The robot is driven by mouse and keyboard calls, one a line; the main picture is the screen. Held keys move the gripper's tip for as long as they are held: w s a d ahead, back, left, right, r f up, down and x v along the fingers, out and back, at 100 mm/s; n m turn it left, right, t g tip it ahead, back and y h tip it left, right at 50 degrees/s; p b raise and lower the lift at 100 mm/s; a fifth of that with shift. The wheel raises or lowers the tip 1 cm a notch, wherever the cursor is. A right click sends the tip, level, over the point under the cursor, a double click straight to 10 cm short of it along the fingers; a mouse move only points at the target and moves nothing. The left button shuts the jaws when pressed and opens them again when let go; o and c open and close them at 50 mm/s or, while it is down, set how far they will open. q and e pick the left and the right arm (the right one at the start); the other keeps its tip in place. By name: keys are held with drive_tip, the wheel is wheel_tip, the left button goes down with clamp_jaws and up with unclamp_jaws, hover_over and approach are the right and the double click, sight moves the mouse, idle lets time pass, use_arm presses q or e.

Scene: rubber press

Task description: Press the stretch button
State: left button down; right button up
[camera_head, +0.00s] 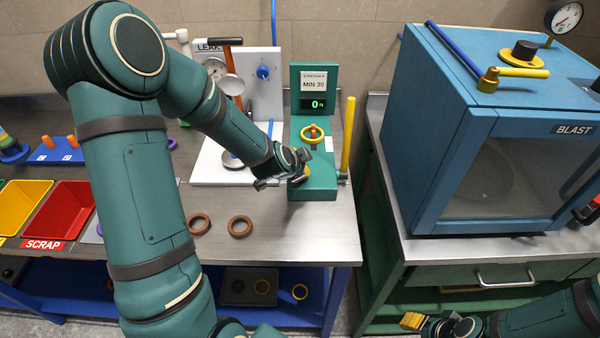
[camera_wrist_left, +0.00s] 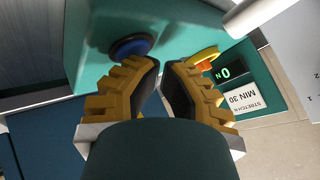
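The green stretch machine (camera_head: 326,183) stands on the bench, with a sign reading STRETCH and MIN 30 (camera_head: 314,81) and a lit green display (camera_head: 314,104). The sign and display also show at the right of the left wrist view (camera_wrist_left: 232,71). A round blue button (camera_wrist_left: 130,45) with a dark rim sits on the green surface in the left wrist view; the gripper hides it in the head view. My left gripper (camera_wrist_left: 160,64) has its fingertips together, empty, just beside the button. My right gripper (camera_head: 424,322) is low at the front right; its opening is unclear.
A yellow ring (camera_head: 312,133) sits on the stretch machine, and a yellow post (camera_head: 348,135) stands at its right. Two brown rings (camera_head: 239,227) lie on the bench in front. A blue blast cabinet (camera_head: 480,140) stands at the right. The red scrap bin (camera_head: 66,209) is at the left.

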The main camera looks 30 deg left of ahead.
use_arm(q)
drive_tip(key=shift+r+p, duration=1.05)
drive_tip(key=shift+r, duration=0.2)
wheel_tip(320, 180, up, 5)
drive_tip(key=p, duration=0.4)
idle(0.6)
